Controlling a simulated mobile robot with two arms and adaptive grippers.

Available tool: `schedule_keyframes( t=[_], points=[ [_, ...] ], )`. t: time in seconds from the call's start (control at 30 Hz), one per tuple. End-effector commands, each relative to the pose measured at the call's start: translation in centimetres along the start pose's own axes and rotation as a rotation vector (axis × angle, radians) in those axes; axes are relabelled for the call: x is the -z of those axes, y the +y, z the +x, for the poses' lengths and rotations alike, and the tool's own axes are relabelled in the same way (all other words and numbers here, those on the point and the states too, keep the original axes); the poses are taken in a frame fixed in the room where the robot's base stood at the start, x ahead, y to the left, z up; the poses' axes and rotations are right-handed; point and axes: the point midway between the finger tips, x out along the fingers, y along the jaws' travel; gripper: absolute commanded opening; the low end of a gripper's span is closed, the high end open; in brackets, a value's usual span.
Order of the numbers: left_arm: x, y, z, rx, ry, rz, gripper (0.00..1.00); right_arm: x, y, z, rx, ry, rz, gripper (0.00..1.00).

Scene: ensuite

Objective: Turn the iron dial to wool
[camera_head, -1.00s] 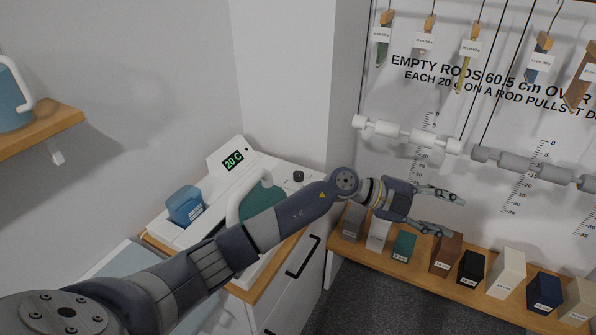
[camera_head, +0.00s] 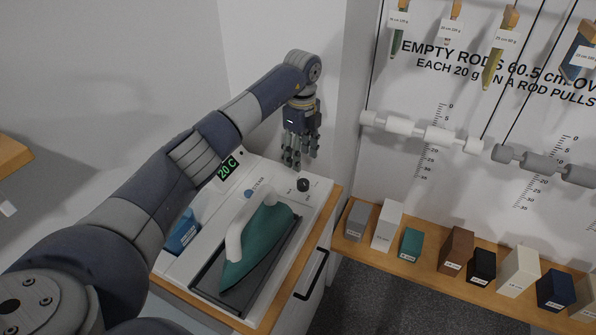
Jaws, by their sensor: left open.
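A teal iron (camera_head: 259,243) with a white handle rests on the dark plate of a white ironing station (camera_head: 305,240) below me. A small black dial (camera_head: 303,185) stands on the station's panel near its far right corner, with small lettering beside it that is too small to read. My left gripper (camera_head: 300,160) points down just above and behind the dial, close to it but seemingly apart. Its fingers are spread and empty. My right gripper does not show.
A green display reading 20 C (camera_head: 228,168) and a blue container (camera_head: 183,233) are at the station's left. A wooden shelf (camera_head: 400,262) with several blocks stands to the right. White and grey rods (camera_head: 420,131) hang above it.

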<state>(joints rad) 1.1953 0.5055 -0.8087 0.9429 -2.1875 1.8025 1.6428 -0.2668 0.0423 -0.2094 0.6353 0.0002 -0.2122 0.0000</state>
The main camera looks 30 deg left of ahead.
Motion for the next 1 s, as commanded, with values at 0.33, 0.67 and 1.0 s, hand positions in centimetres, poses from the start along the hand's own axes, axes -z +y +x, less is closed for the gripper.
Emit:
schedule_keyframes(
  t=[0.33, 0.67, 1.0],
  points=[
    [0.1, 0.1, 6.4, -0.003, 0.003, 0.002, 0.49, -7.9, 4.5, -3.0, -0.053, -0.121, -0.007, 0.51],
    [0.1, 0.0, 9.0, 0.002, 0.002, 0.004, 0.49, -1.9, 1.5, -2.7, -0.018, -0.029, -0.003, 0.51],
    [0.1, 0.0, 9.1, 0.002, 0.002, 0.003, 0.22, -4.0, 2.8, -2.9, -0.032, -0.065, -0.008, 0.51]
  ],
)
